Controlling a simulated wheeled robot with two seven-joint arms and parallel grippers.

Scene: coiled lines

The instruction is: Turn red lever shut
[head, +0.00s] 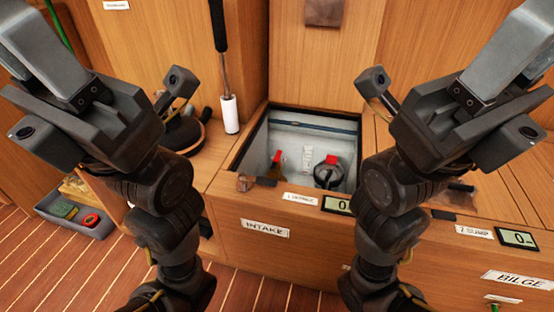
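A red lever (277,160) stands roughly upright inside the open square well (237,160) in the wooden bench, at the well's left side, above a brownish fitting. A second red piece (331,160) sits at the top of a dark round body (328,177) at the well's right. I cannot tell which red part is the named lever. My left gripper (75,105) is raised at the upper left and my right gripper (475,105) at the upper right. Both are well apart from the well, and nothing is visibly held. Their finger ends are cut off or unclear, so I cannot tell their opening.
The well's front bears an INTAKE label (265,228) and a small display (337,205). A second display (517,238) is at the right, above a BILGE label (517,280). A black-handled tool with a white roll (229,114) stands behind left. A grey tray (75,215) is lower left.

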